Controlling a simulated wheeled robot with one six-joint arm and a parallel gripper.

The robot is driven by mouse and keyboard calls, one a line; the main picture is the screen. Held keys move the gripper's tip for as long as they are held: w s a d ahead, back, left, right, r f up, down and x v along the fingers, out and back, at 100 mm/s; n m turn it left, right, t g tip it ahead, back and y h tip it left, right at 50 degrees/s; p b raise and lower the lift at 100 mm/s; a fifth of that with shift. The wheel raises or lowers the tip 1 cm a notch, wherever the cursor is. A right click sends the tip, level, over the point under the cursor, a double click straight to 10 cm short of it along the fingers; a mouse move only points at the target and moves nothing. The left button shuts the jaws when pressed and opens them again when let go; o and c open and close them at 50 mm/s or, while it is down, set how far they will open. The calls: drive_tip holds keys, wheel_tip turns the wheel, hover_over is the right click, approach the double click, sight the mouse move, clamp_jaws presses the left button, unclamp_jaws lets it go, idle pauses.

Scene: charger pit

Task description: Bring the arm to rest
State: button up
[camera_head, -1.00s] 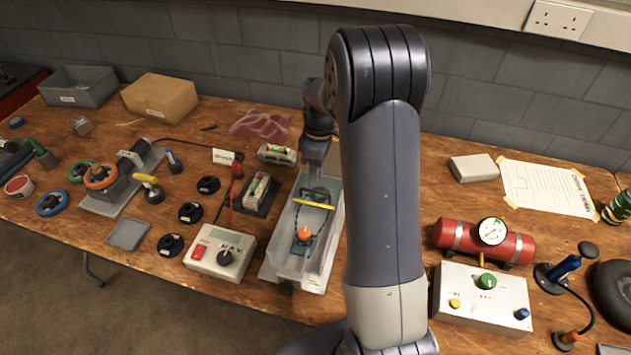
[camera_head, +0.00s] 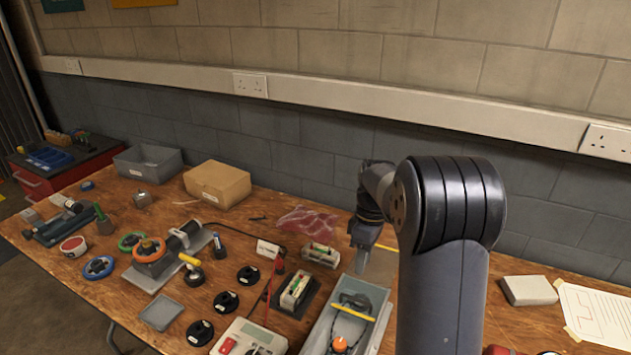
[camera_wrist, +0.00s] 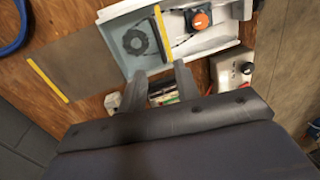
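My gripper (camera_wrist: 160,72) is open in the wrist view, with its two dark fingers apart and nothing held between them. In the head view my arm reaches over the bench, and its dark wrist end hangs behind the long grey tray (camera_head: 376,337). The tray also shows in the wrist view (camera_wrist: 215,45), beyond the fingertips. It holds a dark round part (camera_wrist: 140,38) and an orange-topped knob (camera_wrist: 200,20). A yellow strip (camera_wrist: 163,35) crosses it. A flat grey panel (camera_wrist: 85,55) with a yellow edge lies beside the tray.
A battery holder (camera_head: 296,290) and a control box (camera_head: 250,338) stand left of the tray. Several black round parts (camera_head: 226,301) lie farther left. A cardboard box (camera_head: 217,183) and a grey bin (camera_head: 148,163) stand at the back. A pale block (camera_head: 529,290) lies right of my arm.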

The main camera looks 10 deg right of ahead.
hover_over(354, 310)
drive_tip(key=w, duration=0.1)
drive_tip(key=f, duration=0.9)
drive_tip(key=shift+d+f, duration=0.4)
drive_tip(key=shift+s+a+r, duration=0.15)
drive_tip(key=shift+s+a, duration=0.25)
drive_tip(key=shift+s, duration=0.05)
drive_tip(key=shift+p, duration=0.3)
